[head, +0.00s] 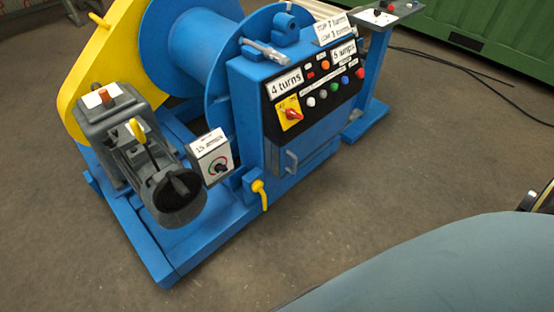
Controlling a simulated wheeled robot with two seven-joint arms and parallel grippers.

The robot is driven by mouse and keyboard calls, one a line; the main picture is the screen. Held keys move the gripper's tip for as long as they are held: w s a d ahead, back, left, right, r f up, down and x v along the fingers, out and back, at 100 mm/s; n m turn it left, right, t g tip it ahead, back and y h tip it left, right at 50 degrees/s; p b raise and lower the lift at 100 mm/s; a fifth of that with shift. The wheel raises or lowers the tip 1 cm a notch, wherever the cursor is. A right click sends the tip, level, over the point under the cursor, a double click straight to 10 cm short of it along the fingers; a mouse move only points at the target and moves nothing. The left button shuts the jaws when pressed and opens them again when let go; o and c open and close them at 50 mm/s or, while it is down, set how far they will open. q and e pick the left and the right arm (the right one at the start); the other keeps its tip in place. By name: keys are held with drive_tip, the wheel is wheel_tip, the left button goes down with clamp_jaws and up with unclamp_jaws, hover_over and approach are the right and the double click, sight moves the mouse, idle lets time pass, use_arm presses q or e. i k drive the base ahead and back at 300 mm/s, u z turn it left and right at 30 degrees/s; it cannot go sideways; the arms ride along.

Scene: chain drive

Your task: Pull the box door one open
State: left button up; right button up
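A blue control box (250,105) stands on the blue winch frame. Its lower front carries a flat blue door (312,150) with a small grey-blue handle (291,161) near its left side. The door looks shut against the box. No task label shows on it, so I cannot tell whether it is the one called door one. Neither of my grippers can be made out, and nothing is seen touching the handle.
Above the door is a panel with a red-and-yellow rotary switch (291,112) and several buttons. A yellow lever (260,193) sticks out left of the door. A small "15 amps" box (211,157) stands further left. The floor (340,225) in front is clear.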

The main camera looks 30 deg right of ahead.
sight(292, 154)
drive_tip(key=u, duration=1.95)
drive_tip(key=k, duration=0.85)
drive_tip(key=z, duration=2.05)
